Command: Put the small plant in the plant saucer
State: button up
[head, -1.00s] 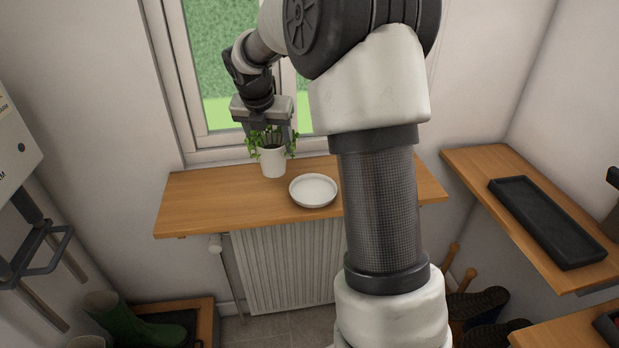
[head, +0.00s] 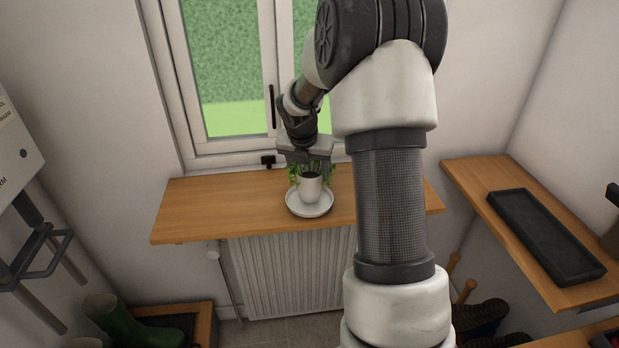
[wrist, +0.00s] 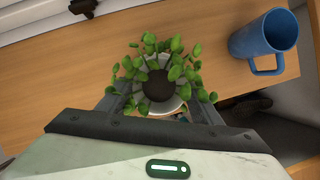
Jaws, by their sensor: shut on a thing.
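The small plant (head: 310,187), green leaves in a white pot, stands upright over the white plant saucer (head: 310,210) on the wooden sill shelf. In the head view the pot's base is within the saucer's outline; I cannot tell whether it touches the saucer. In the wrist view my gripper's fingers (wrist: 152,108) sit on either side of the plant (wrist: 158,84). The saucer is mostly hidden there behind the plant and gripper.
A blue mug (wrist: 264,38) stands on the shelf to the plant's right in the wrist view; my arm hides it in the head view. The wooden shelf (head: 215,205) is clear on the left. A black tray (head: 545,235) lies on the right bench. The window is behind.

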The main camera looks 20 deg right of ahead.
jog(key=shift+f, duration=0.95)
jog(key=shift+f, duration=0.25)
jog(key=o, duration=1.9)
jog(key=shift+r, duration=0.1)
jog(key=shift+r, duration=0.25)
jog(key=v, duration=1.1)
jog(key=shift+r+p, duration=0.3)
jog(key=shift+r, duration=0.05)
jog(key=shift+s+a, duration=0.1)
jog(key=shift+a, duration=0.05)
